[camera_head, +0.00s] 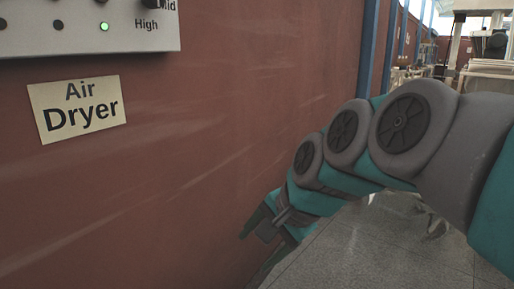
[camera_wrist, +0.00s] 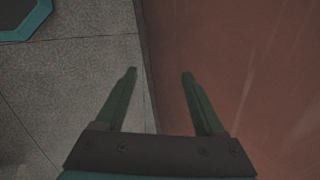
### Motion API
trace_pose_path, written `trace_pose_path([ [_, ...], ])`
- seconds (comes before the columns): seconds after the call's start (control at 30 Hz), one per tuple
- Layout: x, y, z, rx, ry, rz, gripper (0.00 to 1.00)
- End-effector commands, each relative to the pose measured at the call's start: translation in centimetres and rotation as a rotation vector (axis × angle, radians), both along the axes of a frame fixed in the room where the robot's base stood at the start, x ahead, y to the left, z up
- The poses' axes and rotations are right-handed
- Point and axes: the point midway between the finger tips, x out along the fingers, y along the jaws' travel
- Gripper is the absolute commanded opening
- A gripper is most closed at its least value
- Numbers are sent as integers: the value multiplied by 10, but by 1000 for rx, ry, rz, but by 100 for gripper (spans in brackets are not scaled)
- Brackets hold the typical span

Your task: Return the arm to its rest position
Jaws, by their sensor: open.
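My arm, grey and teal, reaches in from the right in the head view and bends down beside the red-brown machine wall (camera_head: 200,150). My gripper (camera_head: 255,245) hangs low, close to the wall; whether it touches the wall cannot be told. In the wrist view my gripper (camera_wrist: 159,74) is open, with two dark green fingers apart and nothing between them. The left finger is over the grey floor and the right one is in front of the wall (camera_wrist: 245,60).
A white control panel (camera_head: 80,25) with a lit green light at High is on the wall. Below it is an Air Dryer label (camera_head: 78,108). Grey tiled floor (camera_head: 365,245) lies right of the wall. Machinery (camera_head: 490,45) stands in the far background.

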Motion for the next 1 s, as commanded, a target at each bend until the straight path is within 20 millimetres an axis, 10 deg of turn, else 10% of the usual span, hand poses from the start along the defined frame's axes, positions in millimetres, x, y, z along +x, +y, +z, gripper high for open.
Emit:
trace_pose_path([
  [0.2,-87,-71,-102,-303,106,335,71],
  [0.5,-189,-137,-172,-472,271,722,71],
  [1.0,-202,-145,-179,-485,292,777,71],
])
